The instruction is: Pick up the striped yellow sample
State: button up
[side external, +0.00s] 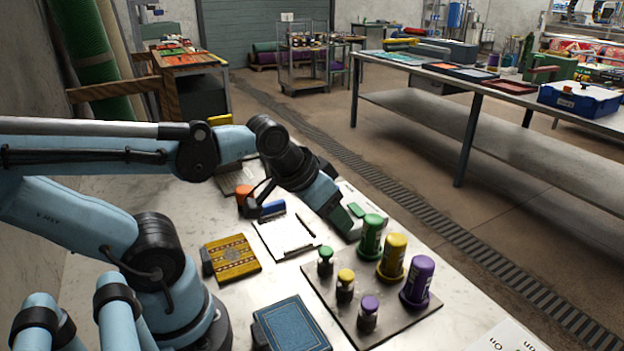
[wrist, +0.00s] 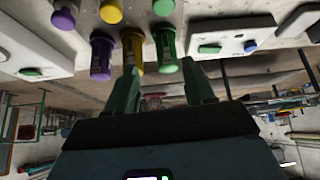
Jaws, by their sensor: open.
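The striped yellow sample (side external: 232,257) lies flat on the pale worktop in the side external view, between my arm's base and a clipboard. It is a yellow square with a dark pattern, and a dark block sits at its left edge. My gripper (side external: 345,219) is to the right of and beyond the sample, past the clipboard and near the green-capped bottle. In the wrist view my gripper (wrist: 160,88) has its two fingers apart with nothing held between them. The sample is not seen in the wrist view.
A dark tray (side external: 385,322) holds several green, yellow and purple bottles; their tops show in the wrist view. A clipboard (side external: 278,247) with a pen lies right of the sample. A blue book-like block (side external: 292,325) lies in front. Bare worktop separates these.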

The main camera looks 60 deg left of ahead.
jog(key=s+a+n+g+y, duration=0.1)
jog(key=s+a+n+g, duration=0.1)
jog(key=s+a+n, duration=0.3)
jog(key=n+g, duration=0.6)
jog(key=n, duration=0.4)
send_near(204, 252)
jog(key=shift+f, duration=1.8)
jog(key=shift+s+a+f, duration=0.15)
jog(key=shift+a+f, duration=0.05)
jog(key=shift+f, duration=0.55)
jog(key=shift+s+a+f, duration=0.15)
jog(key=shift+a+f, duration=0.05)
jog(key=shift+f, duration=0.6)
jog(key=shift+s+a+f, duration=0.1)
jog(key=shift+f, duration=0.85)
jog(key=shift+n, duration=0.3)
grip_shut()
